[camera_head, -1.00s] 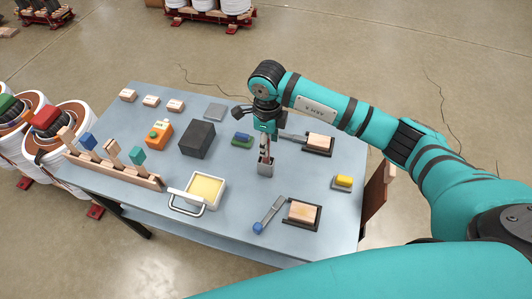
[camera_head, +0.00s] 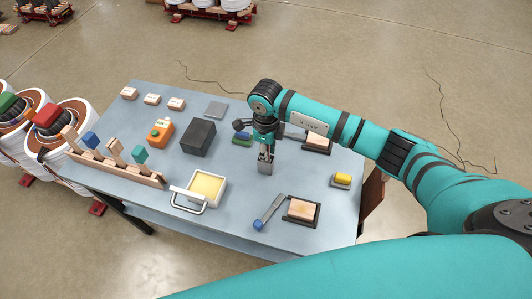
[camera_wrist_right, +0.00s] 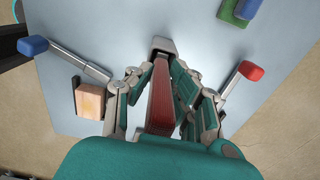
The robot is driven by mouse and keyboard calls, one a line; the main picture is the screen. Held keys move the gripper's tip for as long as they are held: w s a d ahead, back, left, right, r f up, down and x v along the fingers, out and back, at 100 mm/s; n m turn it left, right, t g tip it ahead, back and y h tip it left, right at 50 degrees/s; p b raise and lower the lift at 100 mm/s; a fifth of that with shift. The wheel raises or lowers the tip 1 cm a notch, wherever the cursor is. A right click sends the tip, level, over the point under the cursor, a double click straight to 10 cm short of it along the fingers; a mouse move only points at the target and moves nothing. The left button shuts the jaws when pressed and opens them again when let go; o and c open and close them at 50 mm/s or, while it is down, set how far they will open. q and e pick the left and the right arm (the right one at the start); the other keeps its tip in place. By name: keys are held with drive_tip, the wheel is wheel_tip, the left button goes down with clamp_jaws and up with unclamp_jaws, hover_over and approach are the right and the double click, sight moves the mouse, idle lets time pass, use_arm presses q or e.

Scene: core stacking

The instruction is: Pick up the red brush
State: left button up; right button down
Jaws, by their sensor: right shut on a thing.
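In the right wrist view, a ribbed red piece (camera_wrist_right: 161,97), which looks like the red brush, lies between the fingers of my right gripper (camera_wrist_right: 162,100). My right gripper is shut on it. A small grey holder (camera_wrist_right: 162,45) is at the far end of the red piece. My left gripper is not in view.
A grey tool with a red end (camera_wrist_right: 250,70) lies to the right in the wrist view, and a blue-ended one (camera_head: 268,212) lies near the front. A yellow-filled tray (camera_head: 206,188), a dark box (camera_head: 198,138) and a wooden rack (camera_head: 115,168) stand to the left.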

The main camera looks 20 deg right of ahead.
drive_tip(key=shift+r, duration=0.1)
